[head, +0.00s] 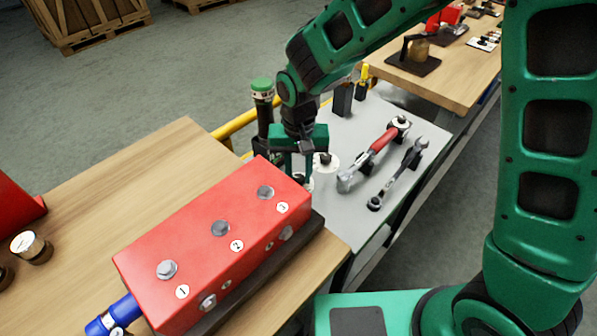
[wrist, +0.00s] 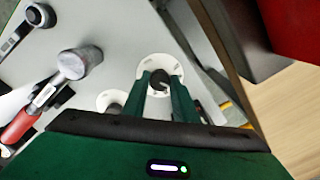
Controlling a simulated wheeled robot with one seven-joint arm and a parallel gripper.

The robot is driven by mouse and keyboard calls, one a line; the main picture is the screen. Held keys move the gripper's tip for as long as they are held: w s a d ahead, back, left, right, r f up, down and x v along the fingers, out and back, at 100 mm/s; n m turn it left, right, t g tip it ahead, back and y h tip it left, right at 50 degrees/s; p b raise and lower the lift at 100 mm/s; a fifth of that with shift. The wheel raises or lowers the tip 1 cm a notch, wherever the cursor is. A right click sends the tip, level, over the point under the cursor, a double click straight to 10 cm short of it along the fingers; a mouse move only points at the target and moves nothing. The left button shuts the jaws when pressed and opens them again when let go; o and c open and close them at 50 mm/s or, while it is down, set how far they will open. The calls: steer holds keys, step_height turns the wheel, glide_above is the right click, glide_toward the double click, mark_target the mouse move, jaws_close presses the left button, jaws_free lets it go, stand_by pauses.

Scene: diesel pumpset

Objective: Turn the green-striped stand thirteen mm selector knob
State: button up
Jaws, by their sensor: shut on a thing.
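A dark selector knob (wrist: 158,84) on a round white dial (wrist: 156,61) sits between my fingers in the wrist view. My gripper (wrist: 162,92) points down with its two green fingers shut on this knob. In the head view my gripper (head: 297,178) is low over the grey stand top (head: 345,120), behind the red block, and the held knob is mostly hidden. A second white dial with a dark knob (head: 326,160) stands just to the right; it also shows in the wrist view (wrist: 110,101). I cannot make out a green stripe or the dial markings.
A red block (head: 200,250) with several bolts stands close in front of my gripper. A red-handled hammer (head: 375,150) and a wrench (head: 400,172) lie to the right. A dark cylinder with a green cap (head: 262,88) stands upright close at left.

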mark_target(300, 177)
steer(key=n, duration=0.6)
steer(key=shift+w+r, duration=0.1)
steer(key=shift+w, duration=0.05)
steer(key=n, duration=0.5)
steer(key=shift+d+n, duration=0.15)
steer(key=shift+n, duration=0.15)
steer(key=shift+w, duration=0.1)
steer(key=o, duration=1)
steer(key=shift+o, duration=0.2)
step_height(300, 177, up, 11)
